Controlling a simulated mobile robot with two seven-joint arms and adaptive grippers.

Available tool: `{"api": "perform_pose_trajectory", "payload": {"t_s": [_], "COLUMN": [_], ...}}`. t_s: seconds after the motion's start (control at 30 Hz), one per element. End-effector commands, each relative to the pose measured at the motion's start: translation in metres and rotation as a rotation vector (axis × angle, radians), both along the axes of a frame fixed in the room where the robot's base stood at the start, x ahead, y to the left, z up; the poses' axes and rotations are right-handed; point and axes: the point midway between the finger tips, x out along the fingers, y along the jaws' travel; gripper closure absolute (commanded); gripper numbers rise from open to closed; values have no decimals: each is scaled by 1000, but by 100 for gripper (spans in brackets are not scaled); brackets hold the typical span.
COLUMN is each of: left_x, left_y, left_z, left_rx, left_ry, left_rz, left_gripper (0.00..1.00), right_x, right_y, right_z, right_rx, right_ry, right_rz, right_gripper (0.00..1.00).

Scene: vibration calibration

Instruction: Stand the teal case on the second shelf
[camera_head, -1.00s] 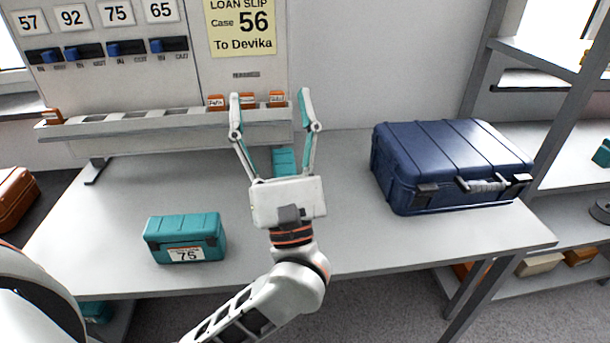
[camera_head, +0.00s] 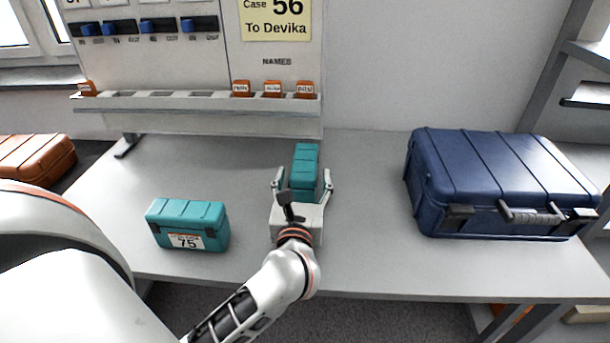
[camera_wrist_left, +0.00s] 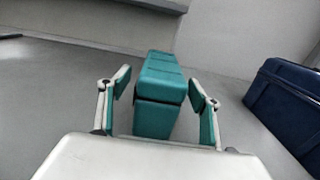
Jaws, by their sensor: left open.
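A teal case (camera_head: 306,160) stands on the grey table, narrow end towards me. It also shows in the left wrist view (camera_wrist_left: 160,85). My left gripper (camera_head: 303,182) is open, with one finger on each side of the case's near end. In the left wrist view the fingers (camera_wrist_left: 160,95) appear slightly apart from its sides. Another teal case (camera_head: 187,225), labelled 75, stands on the table to the left. A shelf rack (camera_head: 590,52) is partly visible at the right edge; its lower levels are mostly hidden or cut off. My right gripper is not in view.
A big navy case (camera_head: 500,180) lies on the table at the right. An orange case (camera_head: 35,158) is at far left.

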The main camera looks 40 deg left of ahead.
Motion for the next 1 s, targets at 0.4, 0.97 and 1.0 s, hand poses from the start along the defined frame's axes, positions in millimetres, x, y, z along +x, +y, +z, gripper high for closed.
{"api": "perform_pose_trajectory", "payload": {"t_s": [0.4, 0.97, 1.0], "left_x": [32, 32, 32], "left_y": [21, 21, 21], "left_z": [3, 5, 5], "left_rx": [1, 3, 3], "left_ry": [0, -4, -4], "left_rz": [1, 1, 1], "left_gripper": [37, 97, 97], "right_x": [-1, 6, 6], "right_y": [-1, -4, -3], "right_z": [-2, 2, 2], "right_rx": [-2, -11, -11], "right_ry": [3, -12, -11], "right_rz": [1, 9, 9], "right_gripper": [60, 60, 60]}}
